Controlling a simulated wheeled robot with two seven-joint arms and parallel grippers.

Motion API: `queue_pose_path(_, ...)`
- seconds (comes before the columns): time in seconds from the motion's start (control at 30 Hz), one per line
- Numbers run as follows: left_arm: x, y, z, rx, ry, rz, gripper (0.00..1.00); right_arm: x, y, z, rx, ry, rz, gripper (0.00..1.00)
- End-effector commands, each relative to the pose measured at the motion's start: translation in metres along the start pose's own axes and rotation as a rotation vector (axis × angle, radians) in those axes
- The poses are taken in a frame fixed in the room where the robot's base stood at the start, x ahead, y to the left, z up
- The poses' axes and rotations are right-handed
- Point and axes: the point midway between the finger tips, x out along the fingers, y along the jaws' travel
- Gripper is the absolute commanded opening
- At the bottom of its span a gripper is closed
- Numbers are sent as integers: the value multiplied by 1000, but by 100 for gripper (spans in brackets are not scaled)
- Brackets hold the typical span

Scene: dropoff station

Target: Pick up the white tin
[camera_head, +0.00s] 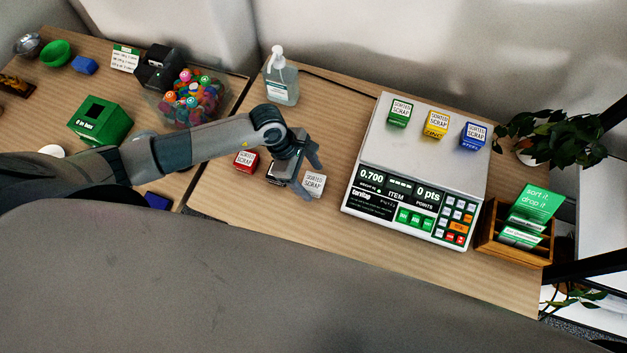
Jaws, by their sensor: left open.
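The white tin (314,184) is a small cube with a "sorted scrap" label, standing on the wooden table left of the scale. My left gripper (300,187) is open and reaches down beside the white tin, at its left. One finger hides part of the tin's surroundings, and I cannot tell whether it touches the tin. A red tin (245,161) stands just left of the gripper. My right gripper is not in view.
A white scale (376,150) bears a green tin (399,113), a yellow tin (434,124) and a blue tin (473,135). A sanitizer bottle (281,82) stands behind my gripper. A wooden leaflet holder (513,243) is at the right. A green box (100,120) is at the left.

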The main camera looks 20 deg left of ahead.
Motion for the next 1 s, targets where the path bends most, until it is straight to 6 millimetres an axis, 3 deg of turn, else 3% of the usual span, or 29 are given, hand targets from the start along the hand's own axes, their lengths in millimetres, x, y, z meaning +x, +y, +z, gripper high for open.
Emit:
queue_pose_path(0.03, 2, -1, 3, -2, 0, -1, 67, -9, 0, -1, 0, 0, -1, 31)
queue_pose_path(0.3, 24, -1, 1, 0, 0, -1, 67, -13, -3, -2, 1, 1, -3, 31)
queue_pose_path(0.77, 25, 0, 0, 1, 1, 0, 67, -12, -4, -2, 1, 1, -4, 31)
queue_pose_path(0.97, 25, 0, 0, 1, 1, 0, 22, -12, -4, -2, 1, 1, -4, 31)
queue_pose_path(1.0, 25, 0, 0, 1, 1, 0, 22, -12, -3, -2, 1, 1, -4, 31)
